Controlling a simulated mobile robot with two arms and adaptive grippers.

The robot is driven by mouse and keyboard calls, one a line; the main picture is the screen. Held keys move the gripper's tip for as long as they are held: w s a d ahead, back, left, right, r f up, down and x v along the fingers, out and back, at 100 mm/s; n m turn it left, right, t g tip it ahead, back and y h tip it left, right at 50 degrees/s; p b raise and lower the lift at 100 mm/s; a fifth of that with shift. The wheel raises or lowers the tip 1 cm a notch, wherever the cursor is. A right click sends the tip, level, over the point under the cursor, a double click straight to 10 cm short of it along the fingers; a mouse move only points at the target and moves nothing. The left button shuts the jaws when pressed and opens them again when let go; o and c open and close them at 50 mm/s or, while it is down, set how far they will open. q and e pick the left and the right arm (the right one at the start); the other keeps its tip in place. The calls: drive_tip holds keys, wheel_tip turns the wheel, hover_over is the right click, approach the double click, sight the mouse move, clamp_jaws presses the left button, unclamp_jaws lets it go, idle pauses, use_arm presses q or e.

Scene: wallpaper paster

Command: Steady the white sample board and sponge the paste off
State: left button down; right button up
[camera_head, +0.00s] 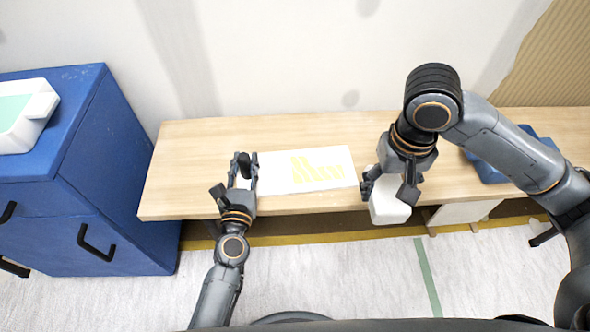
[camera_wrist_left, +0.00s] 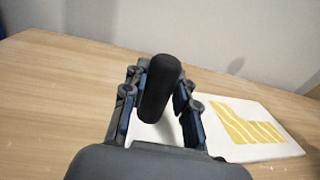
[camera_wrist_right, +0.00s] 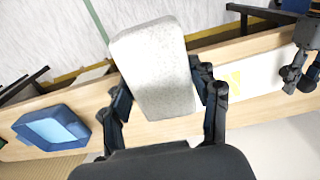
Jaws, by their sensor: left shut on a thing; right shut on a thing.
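The white sample board (camera_head: 335,184) lies flat on the wooden bench, with yellow paste strips (camera_head: 317,167) on it. The strips also show in the left wrist view (camera_wrist_left: 247,124). My left gripper (camera_head: 243,172) is at the board's left end, shut on an upright black handle (camera_wrist_left: 159,88). Whether the handle is fixed to the board is hidden. My right gripper (camera_head: 388,187) is shut on a white block-shaped sponge (camera_head: 389,210). It holds the sponge (camera_wrist_right: 155,70) near the bench's front edge, right of the board and apart from the paste.
A blue tray (camera_wrist_right: 52,128) with a light blue inside stands on the bench at the right, partly behind my right arm in the head view. A blue cabinet (camera_head: 75,165) at the left carries a white tub (camera_head: 24,135). The bench (camera_head: 190,150) is clear left of the board.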

idle(0.7)
drive_tip(key=o, duration=0.6)
drive_tip(key=c, duration=0.6)
drive_tip(key=w+a+f+m, duration=0.1)
drive_tip(key=w+a+f, duration=0.2)
drive_tip(key=w+a, duration=1.3)
drive_tip(key=shift+w+a, duration=0.15)
